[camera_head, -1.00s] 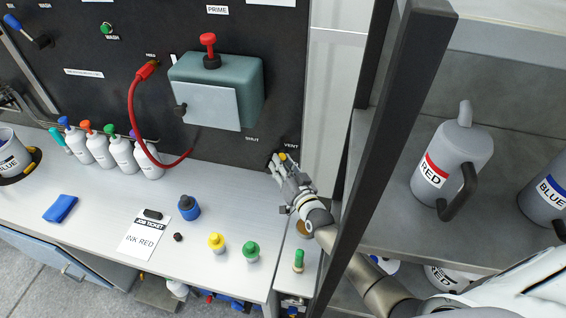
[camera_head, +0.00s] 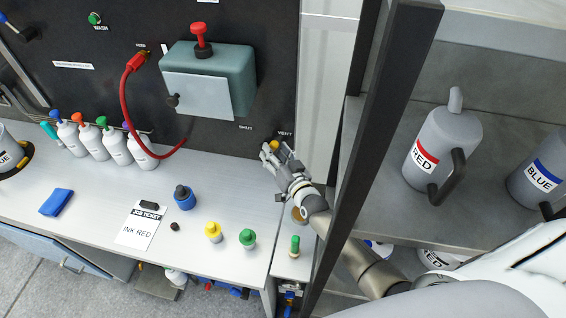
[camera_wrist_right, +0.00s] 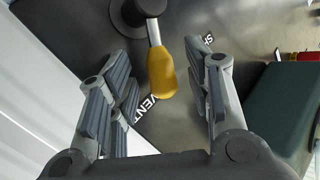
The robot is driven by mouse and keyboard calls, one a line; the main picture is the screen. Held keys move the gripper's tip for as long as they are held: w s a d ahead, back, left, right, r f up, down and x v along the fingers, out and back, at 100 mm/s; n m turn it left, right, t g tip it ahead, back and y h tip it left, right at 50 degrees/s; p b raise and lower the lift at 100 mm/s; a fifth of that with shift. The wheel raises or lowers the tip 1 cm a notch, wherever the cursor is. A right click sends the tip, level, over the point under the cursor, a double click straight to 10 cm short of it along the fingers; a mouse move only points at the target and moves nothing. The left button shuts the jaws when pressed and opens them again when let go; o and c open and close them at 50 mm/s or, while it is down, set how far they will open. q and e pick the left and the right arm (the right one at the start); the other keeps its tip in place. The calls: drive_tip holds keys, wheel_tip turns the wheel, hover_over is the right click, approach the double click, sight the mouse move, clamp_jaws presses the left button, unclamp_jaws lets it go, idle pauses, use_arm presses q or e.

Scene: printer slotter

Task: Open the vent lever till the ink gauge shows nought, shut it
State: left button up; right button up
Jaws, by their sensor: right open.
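The vent lever has a yellow handle on a grey stem; it shows in the right wrist view (camera_wrist_right: 161,72) and as a small yellow spot in the head view (camera_head: 274,146). The stem comes from a dark round pivot on the black panel. A VENT label (camera_wrist_right: 148,103) lies beside the handle, and part of another label shows at its upper right. My right gripper (camera_wrist_right: 158,85) is open, its fingers on either side of the handle with gaps visible. In the head view it (camera_head: 272,152) is at the panel's lower right corner. No ink gauge can be made out. My left gripper is not in view.
A teal box (camera_head: 222,65) with a red knob and a red hose (camera_head: 125,100) is left of the lever. The white bench (camera_head: 110,195) holds bottles and a job ticket (camera_head: 140,228).

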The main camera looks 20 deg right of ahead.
drive_tip(key=s+d, duration=0.1)
drive_tip(key=s, duration=1)
drive_tip(key=shift+s+r, duration=0.25)
drive_tip(key=shift+r, duration=0.2)
